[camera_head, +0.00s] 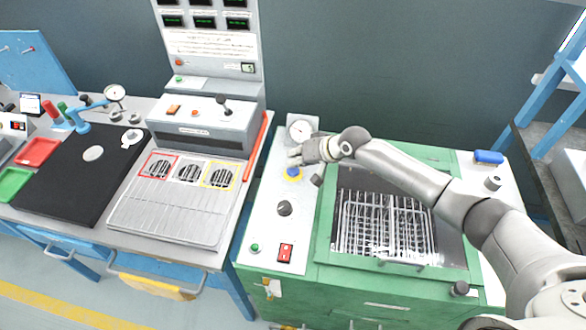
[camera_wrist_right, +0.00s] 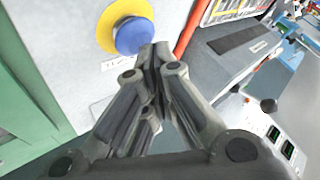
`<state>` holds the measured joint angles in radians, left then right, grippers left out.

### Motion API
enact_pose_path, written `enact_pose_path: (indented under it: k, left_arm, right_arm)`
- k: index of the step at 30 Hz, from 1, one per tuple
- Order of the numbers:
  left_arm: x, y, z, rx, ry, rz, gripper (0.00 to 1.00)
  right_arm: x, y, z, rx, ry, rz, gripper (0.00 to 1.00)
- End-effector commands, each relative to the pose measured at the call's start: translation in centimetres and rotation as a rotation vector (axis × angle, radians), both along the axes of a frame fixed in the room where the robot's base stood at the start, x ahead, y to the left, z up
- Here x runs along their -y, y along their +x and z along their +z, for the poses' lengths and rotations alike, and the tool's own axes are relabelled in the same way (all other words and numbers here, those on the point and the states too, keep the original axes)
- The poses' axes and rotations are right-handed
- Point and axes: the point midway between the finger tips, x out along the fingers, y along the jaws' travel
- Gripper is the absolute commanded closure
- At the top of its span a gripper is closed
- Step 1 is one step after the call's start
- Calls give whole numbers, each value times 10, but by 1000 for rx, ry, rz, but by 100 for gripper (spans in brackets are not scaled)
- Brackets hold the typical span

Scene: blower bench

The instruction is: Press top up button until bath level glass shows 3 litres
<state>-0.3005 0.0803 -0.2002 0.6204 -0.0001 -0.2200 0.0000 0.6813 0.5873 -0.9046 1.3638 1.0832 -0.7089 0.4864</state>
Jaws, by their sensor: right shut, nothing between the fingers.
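A blue push button (camera_head: 293,171) on a yellow collar sits on the white panel left of the green-framed bath (camera_head: 325,235). It shows large in the right wrist view (camera_wrist_right: 133,37), with a small label below it that I cannot read. My right gripper (camera_head: 294,157) is shut and empty beside the button. In the right wrist view its fingertips (camera_wrist_right: 156,56) lie at the button's lower right edge; I cannot tell whether they touch it. I cannot make out a level glass or a litre reading. My left gripper is not in view.
A round dial gauge (camera_head: 300,129) stands behind the button. A black knob (camera_head: 284,208), a red switch (camera_head: 286,252) and a green button (camera_head: 255,248) are on the same panel. A wire rack (camera_head: 385,225) sits in the bath. My right arm crosses over the bath.

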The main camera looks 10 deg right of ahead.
Motion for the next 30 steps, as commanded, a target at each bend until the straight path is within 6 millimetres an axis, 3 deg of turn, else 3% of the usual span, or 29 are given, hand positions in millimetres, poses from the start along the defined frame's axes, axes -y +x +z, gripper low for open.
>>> enact_pose_path:
  k: [30]
  left_arm:
    - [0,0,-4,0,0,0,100]
  right_arm:
    - [0,0,-8,0,-1,-1,100]
